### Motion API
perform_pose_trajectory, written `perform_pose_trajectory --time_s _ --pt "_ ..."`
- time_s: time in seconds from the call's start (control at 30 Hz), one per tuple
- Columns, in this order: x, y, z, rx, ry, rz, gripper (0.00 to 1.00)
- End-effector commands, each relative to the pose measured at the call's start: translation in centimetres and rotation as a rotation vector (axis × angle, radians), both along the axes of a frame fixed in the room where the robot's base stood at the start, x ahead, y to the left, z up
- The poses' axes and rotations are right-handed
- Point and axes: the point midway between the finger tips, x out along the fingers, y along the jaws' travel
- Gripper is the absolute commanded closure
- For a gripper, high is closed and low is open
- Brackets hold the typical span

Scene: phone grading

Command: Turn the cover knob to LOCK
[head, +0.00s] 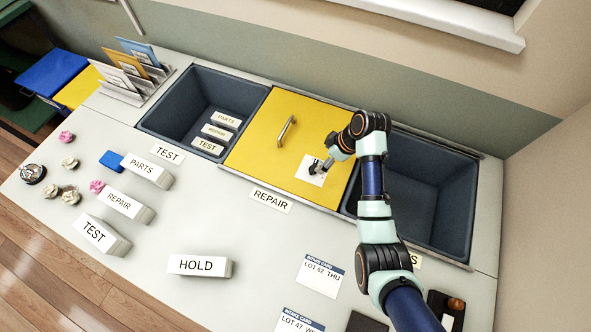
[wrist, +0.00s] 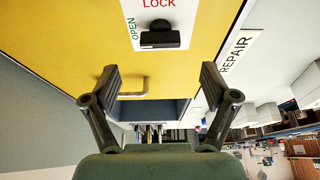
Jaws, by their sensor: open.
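The yellow cover (head: 262,130) lies over the middle bin, with a white plate (head: 304,176) near its right side. In the wrist view a black knob (wrist: 160,39) sits on that plate, its wide bar lying across the picture. The red word LOCK is above the knob and the green word OPEN is to its left. I cannot tell which word the knob points to. My gripper (head: 320,166) is over the plate in the head view. In the wrist view my gripper (wrist: 161,78) is open and empty, its fingers apart and the knob beyond the tips, not between them.
A metal bar handle (head: 286,131) stands on the cover left of the plate. An open bin (head: 166,116) with labelled blocks lies left; another open bin (head: 453,200) lies right, partly behind my arm. A HOLD block (head: 199,265) and intake cards (head: 321,274) lie in front.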

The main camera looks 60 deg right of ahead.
Motion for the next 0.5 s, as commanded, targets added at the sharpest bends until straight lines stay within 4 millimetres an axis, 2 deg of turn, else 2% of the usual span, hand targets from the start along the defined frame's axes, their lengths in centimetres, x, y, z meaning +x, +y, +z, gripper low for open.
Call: perform_pose_trajectory --time_s 0.07,0.3,0.5 --pt "0.3 0.1 -0.6 0.002 0.001 0.001 0.15" --pt "1.9 0.4 -4.9 0.002 0.003 0.001 0.15" --pt "2.9 0.4 -6.9 0.0 0.002 0.0 0.15"
